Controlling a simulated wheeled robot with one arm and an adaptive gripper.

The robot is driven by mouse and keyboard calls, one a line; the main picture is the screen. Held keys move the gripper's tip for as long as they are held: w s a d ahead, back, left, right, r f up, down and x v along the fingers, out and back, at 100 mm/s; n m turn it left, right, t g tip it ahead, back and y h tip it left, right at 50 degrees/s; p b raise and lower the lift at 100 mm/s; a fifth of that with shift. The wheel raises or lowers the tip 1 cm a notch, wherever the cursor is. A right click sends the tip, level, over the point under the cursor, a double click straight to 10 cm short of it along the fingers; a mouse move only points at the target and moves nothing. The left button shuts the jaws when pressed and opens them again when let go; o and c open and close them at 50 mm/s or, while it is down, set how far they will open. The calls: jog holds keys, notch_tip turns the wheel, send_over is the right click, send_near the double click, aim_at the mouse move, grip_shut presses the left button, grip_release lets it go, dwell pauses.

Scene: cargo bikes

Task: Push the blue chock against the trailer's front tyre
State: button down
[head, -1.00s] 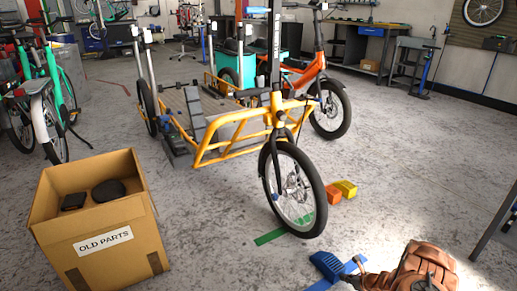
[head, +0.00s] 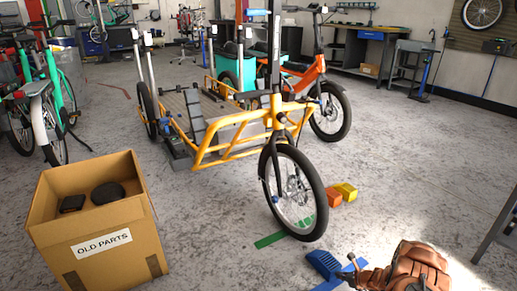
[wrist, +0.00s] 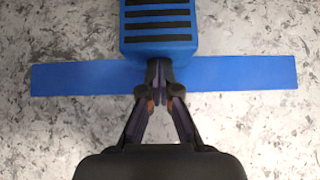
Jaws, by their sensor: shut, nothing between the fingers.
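The blue chock (head: 322,263), with dark ribs on its top, is on the floor in front of the yellow-framed cargo bike's or trailer's front tyre (head: 318,225). A small floor gap shows between them. In the wrist view the chock (wrist: 158,47) is at the top centre, its far end cut off. My gripper (head: 353,263) is shut and empty. In the wrist view its fingertips (wrist: 160,70) are at the middle of the chock's near end and appear to touch it. The tyre is outside the wrist view.
A blue floor strip (wrist: 80,77) runs crosswise under the fingertips. A green strip (head: 270,240) lies by the tyre. A cardboard box (head: 95,215) stands left.

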aim_at(334, 266)
jog(key=shift+w+a+b, duration=0.3)
jog(key=shift+w+a, duration=0.35)
jog(key=shift+w, duration=0.45)
jog(key=shift+w+a+b, duration=0.35)
jog(key=shift+w+a, duration=0.35)
jog(key=shift+w, duration=0.45)
jog(key=shift+w+a+b, duration=0.3)
jog(key=shift+w+a, duration=0.35)
jog(key=shift+w, duration=0.45)
jog(key=shift+s+d+f+p+v, duration=0.1)
jog(key=shift+p+v, duration=0.25)
jog(key=shift+v, duration=0.45)
jog(key=shift+s+d+f+p+v, duration=0.1)
jog(key=shift+p+v, duration=0.2)
jog(key=shift+v, duration=0.55)
jog(key=shift+d+f+p+v, duration=0.15)
jog(key=shift+p+v, duration=0.2)
jog(key=shift+v, duration=0.45)
jog(key=shift+s+r, duration=0.15)
jog(key=shift+s, duration=0.35)
jog(key=shift+d, duration=0.1)
